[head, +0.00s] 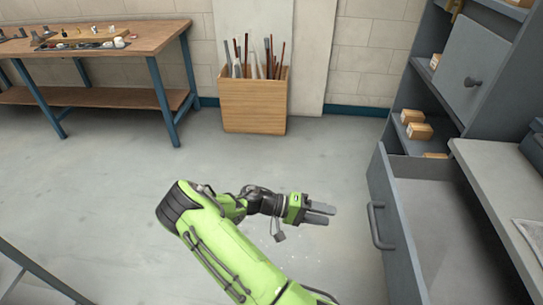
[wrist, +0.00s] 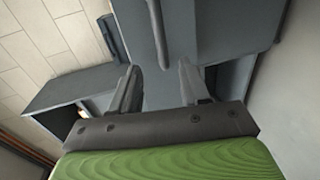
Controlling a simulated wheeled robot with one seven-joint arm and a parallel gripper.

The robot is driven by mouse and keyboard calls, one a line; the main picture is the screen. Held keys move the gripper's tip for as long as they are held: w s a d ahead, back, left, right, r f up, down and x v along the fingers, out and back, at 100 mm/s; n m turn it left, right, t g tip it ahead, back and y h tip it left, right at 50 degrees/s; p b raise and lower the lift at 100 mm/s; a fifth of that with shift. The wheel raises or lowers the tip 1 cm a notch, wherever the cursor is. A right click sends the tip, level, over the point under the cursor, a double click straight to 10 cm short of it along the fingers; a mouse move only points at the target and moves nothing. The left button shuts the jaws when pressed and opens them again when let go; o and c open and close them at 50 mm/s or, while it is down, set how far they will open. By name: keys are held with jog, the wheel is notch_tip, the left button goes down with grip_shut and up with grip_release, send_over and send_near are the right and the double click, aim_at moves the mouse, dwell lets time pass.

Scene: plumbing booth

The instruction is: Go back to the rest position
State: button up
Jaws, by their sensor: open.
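My green arm reaches up from the bottom of the head view and bends to the right. My gripper (head: 327,214) is over the grey floor, to the left of the open drawer (head: 403,225), and points towards it. In the wrist view my gripper (wrist: 159,78) shows two grey fingers spread apart with nothing between them. The drawer handle (head: 376,226) is apart from the fingers in the head view. It also shows beyond the fingertips in the wrist view (wrist: 158,35).
A grey cabinet (head: 476,75) with small boxes (head: 419,131) on its shelves stands at the right. A wooden bin (head: 253,104) of rods is at the back wall. A workbench (head: 110,42) is at the back left. The floor between is clear.

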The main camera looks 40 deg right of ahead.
jog(key=w+a+r+n+t+y+p, duration=0.25)
jog(key=a+r+t+y+p, duration=0.5)
jog(key=a+r, duration=0.75)
jog(key=s+a+r+n+t+y+p, duration=0.1)
jog(key=s+a+r+n+t+y, duration=0.1)
jog(key=r, duration=0.6)
jog(key=s+a+r+n+t+y+p, duration=0.1)
jog(key=s+a+r+n+t+y, duration=0.1)
jog(key=s+a+r+n+t, duration=0.2)
jog(key=s+a+r+t, duration=0.2)
jog(key=s+a+r, duration=0.2)
jog(key=r, duration=0.1)
jog(key=shift+a+p, duration=0.25)
jog(key=shift+p, duration=0.05)
